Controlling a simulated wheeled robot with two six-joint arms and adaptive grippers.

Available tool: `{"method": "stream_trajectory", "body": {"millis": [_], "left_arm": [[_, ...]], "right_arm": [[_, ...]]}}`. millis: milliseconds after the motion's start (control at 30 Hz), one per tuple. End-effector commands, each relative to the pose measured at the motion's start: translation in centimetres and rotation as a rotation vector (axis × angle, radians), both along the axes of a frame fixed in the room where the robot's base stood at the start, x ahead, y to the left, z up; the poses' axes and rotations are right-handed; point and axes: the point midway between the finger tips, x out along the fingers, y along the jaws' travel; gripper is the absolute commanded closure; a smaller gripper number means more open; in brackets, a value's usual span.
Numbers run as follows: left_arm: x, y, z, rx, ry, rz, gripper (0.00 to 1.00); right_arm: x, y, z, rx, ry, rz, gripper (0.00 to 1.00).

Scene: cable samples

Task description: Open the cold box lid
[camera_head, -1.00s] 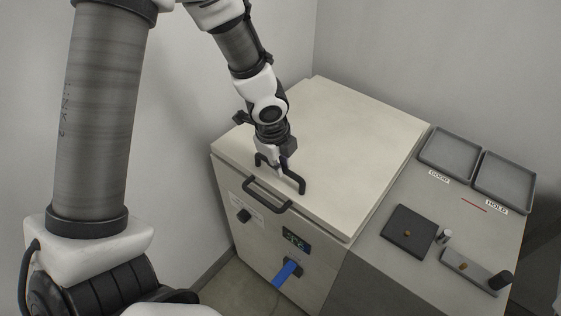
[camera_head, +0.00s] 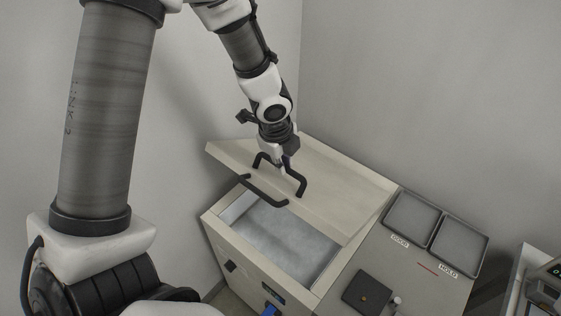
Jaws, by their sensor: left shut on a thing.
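The cold box (camera_head: 240,254) is a cream chest with a pale, frosty-looking interior (camera_head: 278,238) that shows through its open front. Its lid (camera_head: 335,185) is tilted up, with the front edge raised above the rim and the back edge low. My right gripper is not in view.
To the right a grey counter holds two grey trays, the GOOD tray (camera_head: 388,229) and the HOLD tray (camera_head: 484,252), plus a dark square block (camera_head: 367,293). A device (camera_head: 544,290) stands at the lower right edge. Grey walls close in behind and left.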

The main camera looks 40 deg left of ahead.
Motion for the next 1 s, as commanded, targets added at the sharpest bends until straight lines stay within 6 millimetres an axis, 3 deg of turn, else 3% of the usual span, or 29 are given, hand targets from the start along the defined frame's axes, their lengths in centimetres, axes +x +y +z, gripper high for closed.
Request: {"method": "stream_trajectory", "body": {"millis": [433, 500, 533, 1000], "left_arm": [[0.57, -0.07, 0.33, -0.005, -0.013, 0.001, 1.00], [0.55, -0.07, 0.32, -0.005, -0.013, 0.001, 0.68], [0.54, -0.05, 0.31, -0.005, -0.012, 0.001, 0.59], [0.32, -0.04, 0.46, -0.004, -0.007, 0.000, 0.59]], "right_arm": [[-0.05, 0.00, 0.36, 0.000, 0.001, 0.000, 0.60], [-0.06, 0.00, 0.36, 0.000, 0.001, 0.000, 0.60], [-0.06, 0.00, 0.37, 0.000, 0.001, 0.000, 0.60], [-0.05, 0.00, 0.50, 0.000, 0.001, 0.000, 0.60]]}}
